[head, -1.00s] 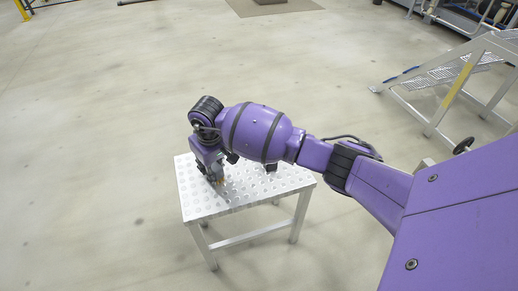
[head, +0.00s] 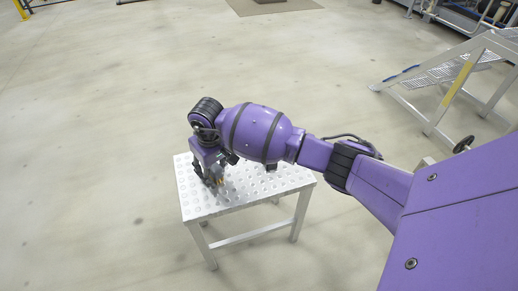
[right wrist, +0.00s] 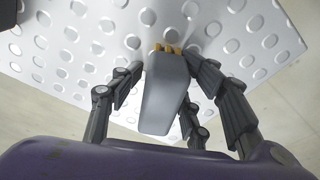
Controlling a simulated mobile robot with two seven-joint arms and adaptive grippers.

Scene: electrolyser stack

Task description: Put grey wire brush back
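The grey wire brush (right wrist: 165,95) shows in the right wrist view as a grey body with yellow-brown bristles at its far end. It is between the fingers of my right gripper (right wrist: 165,72), over the perforated table. The fingers are spread around it, with a small gap on the left; the right fingers are close to it or touching. In the head view my right gripper (head: 212,182) points down at the table top, with a bit of yellow beside its tips. Whether the brush rests on the table is hard to tell. My left gripper is not in view.
Metal steps (head: 450,80) stand at the right. A floor mat (head: 275,5) lies at the far back.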

